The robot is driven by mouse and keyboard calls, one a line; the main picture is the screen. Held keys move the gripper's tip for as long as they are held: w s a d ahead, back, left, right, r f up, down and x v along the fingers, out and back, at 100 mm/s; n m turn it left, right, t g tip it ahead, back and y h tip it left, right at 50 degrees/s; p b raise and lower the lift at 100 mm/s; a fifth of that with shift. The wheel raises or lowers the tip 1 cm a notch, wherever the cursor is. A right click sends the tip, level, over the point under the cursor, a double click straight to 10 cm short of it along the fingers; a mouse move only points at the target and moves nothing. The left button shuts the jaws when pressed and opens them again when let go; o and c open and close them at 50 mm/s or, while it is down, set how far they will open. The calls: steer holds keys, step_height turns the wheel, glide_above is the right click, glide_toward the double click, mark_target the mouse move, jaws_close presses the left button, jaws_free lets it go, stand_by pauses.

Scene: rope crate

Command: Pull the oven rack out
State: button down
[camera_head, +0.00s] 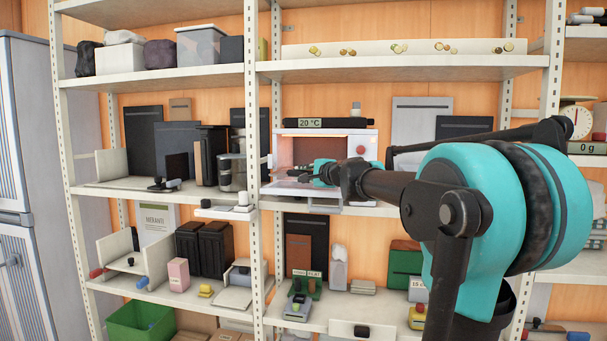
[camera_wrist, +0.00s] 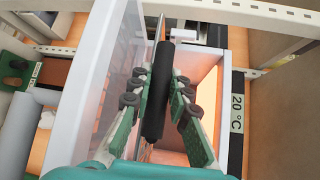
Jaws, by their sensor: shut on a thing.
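The white oven (camera_head: 358,141) stands on the middle shelf, its opening glowing orange-pink, with a dark "20 °C" display on top that also shows in the wrist view (camera_wrist: 237,115). Its door seems to lie open below the opening; in the wrist view it seems to be the pale panel (camera_wrist: 112,55) at left. My gripper (camera_head: 320,172) is at the oven front. In the wrist view its green-padded fingers (camera_wrist: 161,76) are closed on both sides of a black bar (camera_wrist: 155,115), which looks like the oven rack's handle. The rack behind it is mostly hidden.
A coffee maker (camera_head: 232,172) stands just left of the oven, past the shelf upright (camera_head: 252,120). Dark and grey panels (camera_head: 422,115) lean at the right. The shelf below (camera_head: 330,312) holds boxes and small devices. My arm blocks the right side.

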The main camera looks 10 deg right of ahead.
steer(key=c, duration=1.4)
jaws_free()
steer(key=shift+d, duration=0.1)
steer(key=v, duration=1.2)
steer(key=shift+f, duration=0.1)
steer(key=s+a+f+n+g+h, duration=0.15)
steer(key=s+f+n+g, duration=0.35)
steer(key=f, duration=0.9)
steer(key=s+a+f+n+g, duration=0.1)
steer(key=s+a+f+n, duration=0.35)
steer(key=f, duration=0.95)
steer(key=s+d+f+n+g+h, duration=0.1)
steer(key=s+d+f+h, duration=0.1)
steer(key=s+f, duration=0.4)
steer(key=s+d+f+n+g+h, duration=0.1)
steer(key=s+d+f+n+h, duration=0.1)
steer(key=s+d+f, duration=0.2)
steer(key=s+d+f+n+g+h, duration=0.1)
steer(key=s+d+f, duration=0.3)
steer(key=s+f, duration=0.5)
steer(key=shift+f+n+g+h, duration=0.25)
steer(key=shift+f+g+h, duration=0.3)
steer(key=shift+f+g, duration=0.05)
